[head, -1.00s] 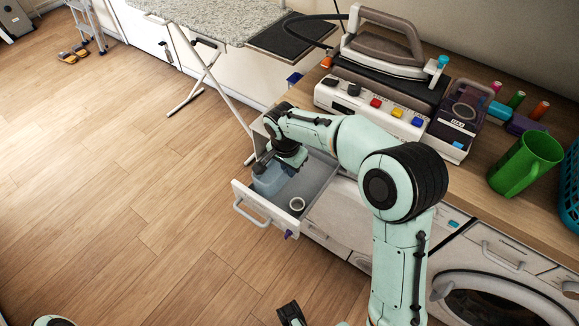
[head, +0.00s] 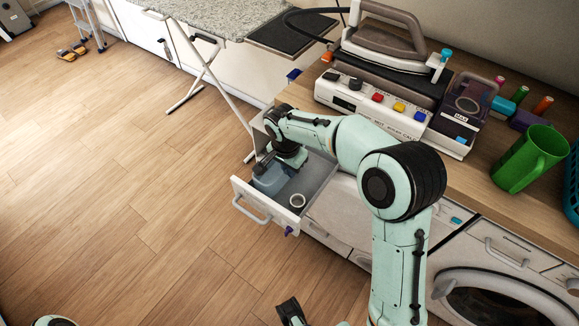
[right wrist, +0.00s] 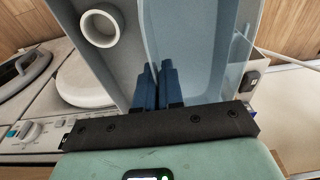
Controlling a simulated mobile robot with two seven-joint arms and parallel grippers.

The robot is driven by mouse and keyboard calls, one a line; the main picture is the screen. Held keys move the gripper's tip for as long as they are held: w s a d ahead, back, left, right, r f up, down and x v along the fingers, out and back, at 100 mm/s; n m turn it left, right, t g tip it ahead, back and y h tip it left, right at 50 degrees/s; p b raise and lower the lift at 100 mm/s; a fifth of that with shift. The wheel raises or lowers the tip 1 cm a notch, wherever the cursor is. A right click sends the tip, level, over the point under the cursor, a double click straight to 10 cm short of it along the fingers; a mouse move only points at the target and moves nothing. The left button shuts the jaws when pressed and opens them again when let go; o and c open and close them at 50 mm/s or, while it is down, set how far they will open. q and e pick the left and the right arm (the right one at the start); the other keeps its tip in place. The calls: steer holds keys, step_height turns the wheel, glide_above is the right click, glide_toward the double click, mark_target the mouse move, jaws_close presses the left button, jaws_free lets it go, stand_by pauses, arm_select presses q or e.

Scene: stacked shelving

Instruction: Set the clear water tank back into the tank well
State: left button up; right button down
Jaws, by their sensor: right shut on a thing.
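The clear water tank (head: 268,181), bluish and see-through, is in the open drawer (head: 306,212) below the counter. It fills much of the right wrist view (right wrist: 205,45). My right gripper (head: 268,163) reaches down at the tank from above. In the wrist view its two blue fingers (right wrist: 158,85) are close together against the tank; the exact part held is hard to make out. The steam station (head: 372,108) on the counter has a dark see-through end section marked MAX (head: 466,100). A dark part of my left gripper (head: 290,311) shows at the bottom edge; its fingers are unclear.
A white ring (head: 297,200) lies in the drawer beside the tank. The iron (head: 395,40) rests on the station. A green jug (head: 528,160), several thread spools and a blue basket (head: 573,190) stand at the right. An ironing board is behind.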

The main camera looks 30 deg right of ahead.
arm_select(q)
steer(key=shift+s+f+b, duration=0.15)
steer(key=shift+f+b, duration=0.85)
steer(key=shift+f, duration=0.05)
arm_select(e)
steer(key=shift+f, duration=1.5)
steer(key=c, duration=1.2)
jaws_free()
steer(key=shift+r, duration=0.35)
arm_select(q)
steer(key=r+p, duration=0.2)
steer(key=shift+w+r+p, duration=0.3)
steer(key=shift+w+r, duration=0.05)
steer(key=shift+r, duration=0.05)
arm_select(e)
steer(key=r, duration=0.4)
steer(key=a+r, duration=0.1)
steer(key=r, duration=0.7)
steer(key=shift+s+a+r, duration=0.25)
steer(key=shift+s+r, duration=0.05)
steer(key=shift+r, duration=0.05)
